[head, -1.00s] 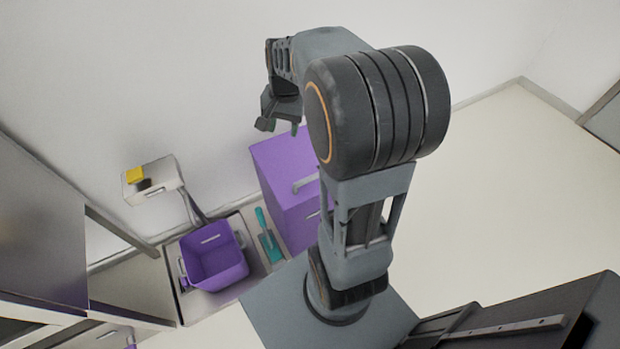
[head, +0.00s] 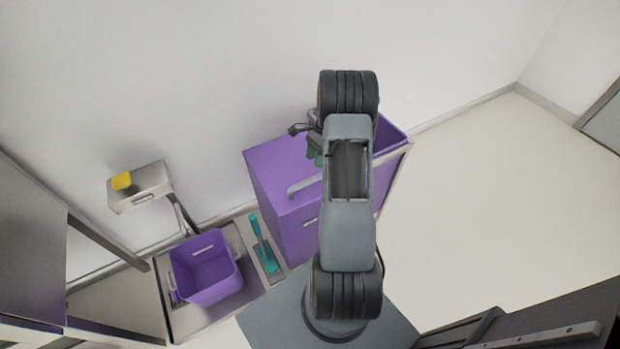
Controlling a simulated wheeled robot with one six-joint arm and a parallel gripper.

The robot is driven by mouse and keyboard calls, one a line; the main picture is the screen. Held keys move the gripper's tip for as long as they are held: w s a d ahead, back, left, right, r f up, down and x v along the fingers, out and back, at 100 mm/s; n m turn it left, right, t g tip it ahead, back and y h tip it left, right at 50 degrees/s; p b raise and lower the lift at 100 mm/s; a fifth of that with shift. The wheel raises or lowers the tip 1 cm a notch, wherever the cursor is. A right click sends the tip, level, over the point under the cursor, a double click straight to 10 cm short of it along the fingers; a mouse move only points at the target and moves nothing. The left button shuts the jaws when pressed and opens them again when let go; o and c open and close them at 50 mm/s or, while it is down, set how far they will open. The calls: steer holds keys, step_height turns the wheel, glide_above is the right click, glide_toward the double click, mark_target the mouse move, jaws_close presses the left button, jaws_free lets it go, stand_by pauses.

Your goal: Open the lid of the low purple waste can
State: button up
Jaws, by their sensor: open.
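The low purple waste can (head: 285,235) stands against the wall, left of and partly behind my arm. Its flat purple top (head: 275,165) shows a pale bar handle (head: 304,186) near the front edge, and the left part of this top looks shut. My gripper (head: 312,145) is open, over the back part of the top, beyond the handle in the picture. It is partly hidden by my arm. I cannot tell its height above the top, and I see nothing between its fingers.
Right of my arm is an open-topped purple compartment (head: 392,134) with a pale edge. To the left, a purple bucket (head: 205,270) and a teal brush (head: 262,245) sit on a low grey tray (head: 178,322). A metal box with a yellow item (head: 121,181) stands behind. Floor at right is clear.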

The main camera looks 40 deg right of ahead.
mark_target(309, 179)
steer(key=x, duration=0.8)
steer(key=shift+c, duration=0.5)
jaws_close()
